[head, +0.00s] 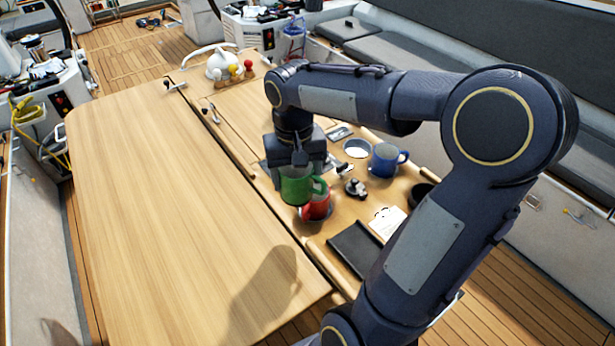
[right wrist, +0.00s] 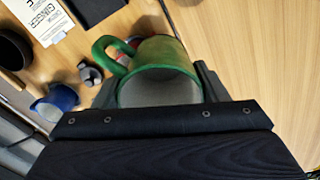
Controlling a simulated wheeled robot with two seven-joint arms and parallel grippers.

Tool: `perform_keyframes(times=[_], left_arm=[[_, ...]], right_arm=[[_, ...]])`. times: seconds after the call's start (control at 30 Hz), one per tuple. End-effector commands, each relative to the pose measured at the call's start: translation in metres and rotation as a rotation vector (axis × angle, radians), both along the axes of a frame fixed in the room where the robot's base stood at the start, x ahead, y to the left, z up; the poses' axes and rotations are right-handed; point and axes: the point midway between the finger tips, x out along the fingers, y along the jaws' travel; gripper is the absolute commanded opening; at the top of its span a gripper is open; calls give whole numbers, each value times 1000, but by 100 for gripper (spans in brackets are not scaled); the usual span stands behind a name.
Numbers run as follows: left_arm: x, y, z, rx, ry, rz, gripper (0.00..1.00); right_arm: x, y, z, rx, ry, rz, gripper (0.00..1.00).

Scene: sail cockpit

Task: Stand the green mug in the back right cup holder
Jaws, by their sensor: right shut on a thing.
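My right gripper (head: 300,166) is shut on the green mug (head: 296,188), holding it upright above the table's right side. In the right wrist view the green mug (right wrist: 158,55) sits between the fingers, its opening towards the camera and its handle at the left. A red mug (head: 318,208) stands just below and right of it in the head view, partly hidden by it. An open round cup holder (head: 357,148) shows behind and to the right of the green mug. A blue mug (head: 386,161) is beside that holder. My left gripper is out of view.
A white card (head: 387,221), a black flat tray (head: 354,248) and a dark round object (head: 420,193) are nearer. The wide left tabletop (head: 170,190) is clear.

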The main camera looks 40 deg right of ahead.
Motion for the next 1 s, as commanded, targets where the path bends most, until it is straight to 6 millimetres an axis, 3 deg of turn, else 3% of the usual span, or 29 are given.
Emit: perform_keyframes(times=[0.17,0.5,0.6,0.7,1.0], left_arm=[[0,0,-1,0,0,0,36],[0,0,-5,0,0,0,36],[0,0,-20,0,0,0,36],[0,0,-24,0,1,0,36],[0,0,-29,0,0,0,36]], right_arm=[[16,-7,-9,1,1,13,41],[84,-52,-46,3,2,11,41],[96,-60,-71,2,1,13,41],[106,-66,-84,1,1,13,41],[119,-75,-101,1,0,13,41]])
